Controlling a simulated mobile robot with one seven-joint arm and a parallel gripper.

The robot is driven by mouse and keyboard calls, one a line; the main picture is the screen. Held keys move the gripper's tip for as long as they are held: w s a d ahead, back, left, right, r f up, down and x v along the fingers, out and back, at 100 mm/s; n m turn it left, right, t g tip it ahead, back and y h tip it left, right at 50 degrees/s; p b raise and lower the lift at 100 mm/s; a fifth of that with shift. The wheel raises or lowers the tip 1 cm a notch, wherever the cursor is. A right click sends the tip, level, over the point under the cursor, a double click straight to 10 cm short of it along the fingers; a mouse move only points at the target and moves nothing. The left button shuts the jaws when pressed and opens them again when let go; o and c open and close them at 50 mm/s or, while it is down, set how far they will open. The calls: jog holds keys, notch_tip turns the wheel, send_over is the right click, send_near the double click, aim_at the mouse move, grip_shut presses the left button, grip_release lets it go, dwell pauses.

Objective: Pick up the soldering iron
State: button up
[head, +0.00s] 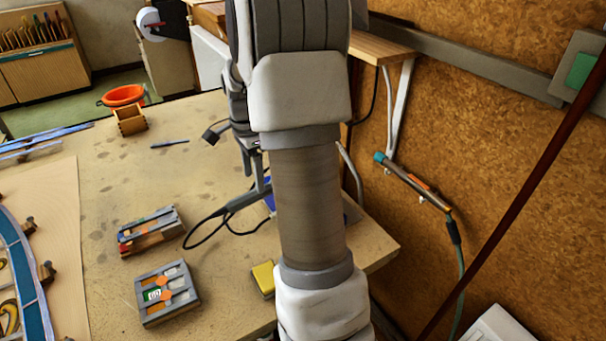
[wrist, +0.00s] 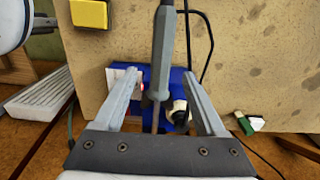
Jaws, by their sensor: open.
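The soldering iron (wrist: 163,55) has a grey handle and a thin shaft pointing toward the bottom of the wrist view. In the head view its grey handle (head: 246,199) shows left of my arm, with a black cable looping from it. The blue stand (wrist: 149,80) lies behind the iron at the bench edge; only a sliver of blue shows in the head view. My gripper (wrist: 161,76) is open, with one finger on each side of the iron and visible gaps between. In the head view my arm hides most of the gripper and stand.
A cork wall (head: 500,180) with a mounted pipe-like tool (head: 412,181) stands close on the right.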

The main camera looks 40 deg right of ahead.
aim_at(254, 191)
jog(key=f, duration=0.7)
jog(key=shift+w+a+f, duration=0.1)
jog(key=shift+a, duration=0.1)
jog(key=shift+c, duration=0.3)
grip_shut()
